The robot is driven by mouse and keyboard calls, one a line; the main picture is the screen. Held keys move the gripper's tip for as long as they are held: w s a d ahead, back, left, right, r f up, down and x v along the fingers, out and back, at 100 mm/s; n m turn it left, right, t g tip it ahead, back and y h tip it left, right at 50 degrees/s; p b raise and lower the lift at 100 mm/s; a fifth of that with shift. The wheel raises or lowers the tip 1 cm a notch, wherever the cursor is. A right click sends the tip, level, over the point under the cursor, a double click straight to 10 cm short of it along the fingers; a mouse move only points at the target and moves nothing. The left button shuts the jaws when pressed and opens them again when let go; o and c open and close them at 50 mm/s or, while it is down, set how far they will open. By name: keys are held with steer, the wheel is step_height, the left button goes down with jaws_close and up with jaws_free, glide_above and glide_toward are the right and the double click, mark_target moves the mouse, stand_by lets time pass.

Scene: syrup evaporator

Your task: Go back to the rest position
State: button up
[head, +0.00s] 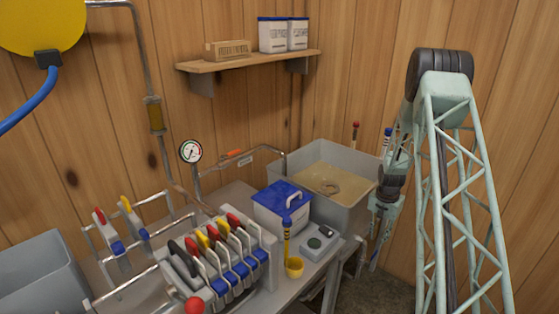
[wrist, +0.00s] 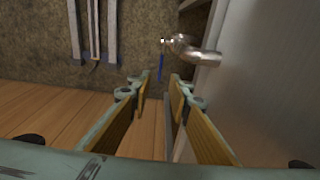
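My gripper (wrist: 161,82) is open in the wrist view, with a gap between its two yellow-lined fingers and nothing held. It points down past a pale grey wall, with a metal pipe and a blue-handled valve (wrist: 162,66) beyond the fingertips. In the head view my gripper (head: 376,262) hangs low at the right, beside the right end of the grey sap basin (head: 318,205). It is small there and partly hidden by my own arm.
A wooden shelf (head: 245,62) with white tubs is on the wall. Open floor (head: 385,295) lies below the gripper.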

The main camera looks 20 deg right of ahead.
steer(key=s+a+r+n, duration=0.15)
steer(key=a+r, duration=0.45)
steer(key=r, duration=0.6)
steer(key=s+a+r+n+t, duration=0.15)
steer(key=a+r, duration=0.45)
steer(key=r, duration=0.6)
steer(key=s+a+r+n, duration=0.15)
steer(key=a+r, duration=0.45)
steer(key=r, duration=0.6)
steer(key=s+a+r+n, duration=0.2)
steer(key=s+a+r, duration=1.1)
steer(key=a+r, duration=0.15)
steer(key=s+a+r+n+t, duration=0.15)
steer(key=s+a, duration=0.35)
steer(key=s, duration=0.5)
steer(key=s+a+r+n+y, duration=0.1)
steer(key=s+a+r+n, duration=0.1)
steer(key=s+a, duration=0.5)
steer(key=s+a+r+n, duration=0.1)
steer(key=s+a+n, duration=0.15)
steer(key=s, duration=0.95)
step_height(320, 180, up, 14)
steer(key=p, duration=1.3)
steer(key=shift+w+a+p, duration=0.2)
steer(key=shift+a+p, duration=0.05)
steer(key=shift+p, duration=0.1)
steer(key=shift+m, duration=0.25)
